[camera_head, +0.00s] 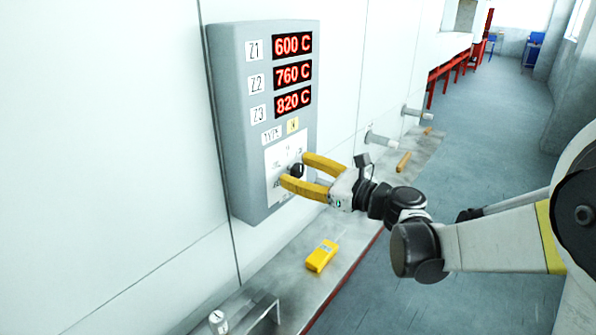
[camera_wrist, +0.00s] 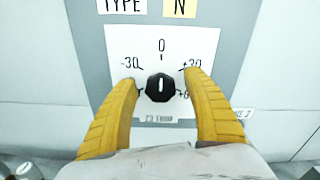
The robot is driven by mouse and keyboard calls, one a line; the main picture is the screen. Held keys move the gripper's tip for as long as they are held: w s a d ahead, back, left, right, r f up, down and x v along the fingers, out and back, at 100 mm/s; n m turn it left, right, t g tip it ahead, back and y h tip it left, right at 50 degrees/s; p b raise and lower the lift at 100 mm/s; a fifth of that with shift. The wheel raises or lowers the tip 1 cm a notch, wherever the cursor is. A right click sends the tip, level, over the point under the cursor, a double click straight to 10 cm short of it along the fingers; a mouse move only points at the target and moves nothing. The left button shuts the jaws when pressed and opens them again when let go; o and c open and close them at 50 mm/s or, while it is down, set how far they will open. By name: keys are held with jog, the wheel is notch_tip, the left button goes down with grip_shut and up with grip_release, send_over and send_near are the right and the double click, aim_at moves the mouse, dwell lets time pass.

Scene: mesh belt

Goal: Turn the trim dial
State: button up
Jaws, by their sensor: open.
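The trim dial (camera_head: 297,170) is a small black knob on a white scale plate, low on the grey control panel (camera_head: 229,123). In the wrist view the dial (camera_wrist: 160,87) sits between my fingers, with its white mark upright, toward the 0. Marks for -30 and +30 show at upper left and right; lower marks are partly hidden by the fingers. My gripper (camera_head: 294,169) is open, its yellow fingers on either side of the dial. In the wrist view there is a gap between each finger of the gripper (camera_wrist: 160,79) and the knob.
The panel's red displays (camera_head: 293,73) read 600 C, 760 C and 820 C. Below is a grey ledge (camera_head: 290,287) with a yellow handheld device (camera_head: 321,256) on it. Grey pipe stubs (camera_head: 380,140) stick out of the wall at right. Open floor lies to the right.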

jog(key=c, duration=1.2)
jog(key=shift+n, duration=0.3)
jog(key=n, duration=0.5)
jog(key=shift+n, duration=0.3)
jog(key=n, duration=0.5)
jog(key=shift+s+a+f, duration=0.1)
jog(key=shift+n, duration=0.4)
jog(key=o, duration=1.2)
